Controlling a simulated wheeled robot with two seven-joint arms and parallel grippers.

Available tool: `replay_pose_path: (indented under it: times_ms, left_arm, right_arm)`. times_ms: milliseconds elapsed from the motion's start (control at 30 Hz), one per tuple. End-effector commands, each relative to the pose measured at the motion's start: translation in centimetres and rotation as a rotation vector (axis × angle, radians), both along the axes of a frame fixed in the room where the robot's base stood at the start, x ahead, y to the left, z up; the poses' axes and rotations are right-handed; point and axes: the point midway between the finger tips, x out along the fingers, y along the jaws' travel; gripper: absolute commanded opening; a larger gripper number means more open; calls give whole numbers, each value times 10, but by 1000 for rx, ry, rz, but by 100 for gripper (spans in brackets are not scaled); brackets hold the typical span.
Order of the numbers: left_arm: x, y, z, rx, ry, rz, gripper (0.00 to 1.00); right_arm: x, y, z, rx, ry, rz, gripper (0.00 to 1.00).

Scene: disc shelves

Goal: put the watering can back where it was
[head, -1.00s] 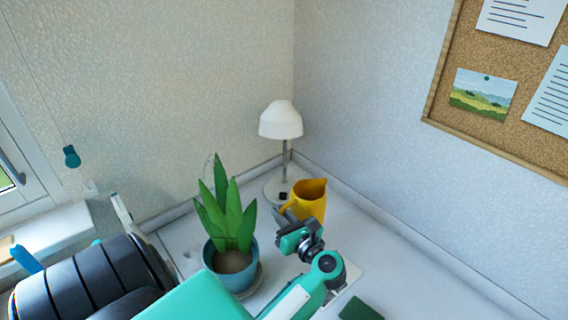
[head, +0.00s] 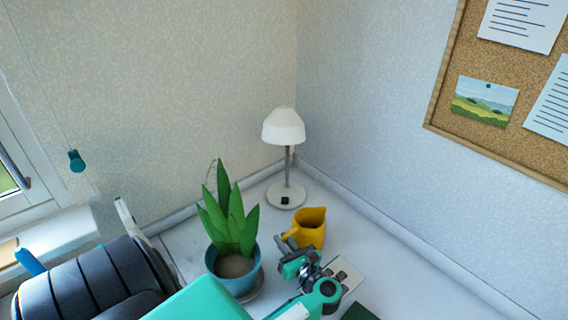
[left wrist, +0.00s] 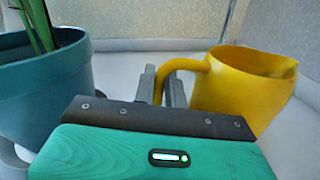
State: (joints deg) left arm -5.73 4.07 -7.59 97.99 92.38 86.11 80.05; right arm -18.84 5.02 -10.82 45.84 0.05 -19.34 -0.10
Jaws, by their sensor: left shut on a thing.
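The yellow watering can (head: 312,232) is right of the plant pot and in front of the lamp in the head view. It looks upright, and its open top faces up. In the left wrist view the can (left wrist: 235,85) fills the right side, with its handle reaching left between my fingers. My left gripper (head: 289,241) is shut on that handle; the fingers also show in the left wrist view (left wrist: 162,86). Whether the can's base touches the white desktop, I cannot tell. My right gripper is not in view.
A spiky plant in a blue pot (head: 222,283) stands close left of my left gripper. A white lamp (head: 284,127) stands behind the can near the corner. A white panel with dark marks (head: 346,272) lies right of the gripper. Clear desktop lies along the right wall.

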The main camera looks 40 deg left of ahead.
Motion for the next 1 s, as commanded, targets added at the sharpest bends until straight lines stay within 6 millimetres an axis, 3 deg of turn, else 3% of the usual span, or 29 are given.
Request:
replay_pose_path:
  times_ms: [67, 100, 200, 567, 767, 1000]
  left_arm:
    - [0, 0, -2, 1, -2, 1, 0]
    - [0, 0, -2, 0, 0, 1, 16]
    - [0, 0, -1, 0, 0, 0, 34]
    - [0, 0, 2, 0, 0, 0, 34]
    - [-6, -32, -4, -6, 0, 0, 34]
    - [-17, -82, -5, -4, 1, 0, 34]
  right_arm:
    - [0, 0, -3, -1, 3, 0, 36]
    - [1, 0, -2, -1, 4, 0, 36]
    - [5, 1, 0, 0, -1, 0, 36]
    - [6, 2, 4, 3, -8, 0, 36]
    - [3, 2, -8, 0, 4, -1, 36]
    - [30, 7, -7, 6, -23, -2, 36]
